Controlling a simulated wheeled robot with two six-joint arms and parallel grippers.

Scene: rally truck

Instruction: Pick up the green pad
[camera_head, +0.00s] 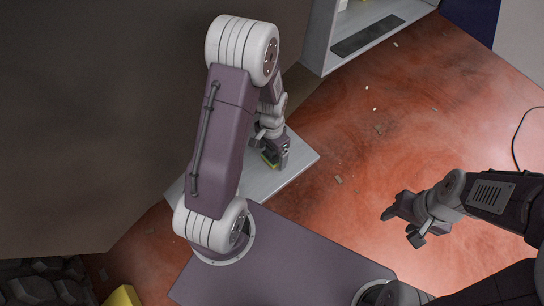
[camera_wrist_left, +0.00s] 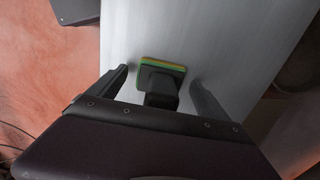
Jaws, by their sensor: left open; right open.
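The green pad (camera_wrist_left: 163,65) shows in the left wrist view as a thin green and yellow edge on a dark block with a dark handle-like part (camera_wrist_left: 160,88). It is on a pale grey surface (camera_wrist_left: 225,45). My left gripper (camera_wrist_left: 160,82) is open, with one finger on each side of the dark part and a gap on both sides. In the head view, my left gripper (camera_head: 274,160) is low over the grey surface, and a bit of yellow-green shows beside it. My arm hides part of this. My right gripper (camera_head: 402,226) is open and empty over the reddish floor.
A grey shelf unit (camera_head: 320,38) with a dark slotted panel stands at the top. A brown wall (camera_head: 90,110) is close on the left. Small debris lies on the reddish floor (camera_head: 430,110). A yellow object (camera_head: 122,296) and dark rocks (camera_head: 40,285) are at lower left.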

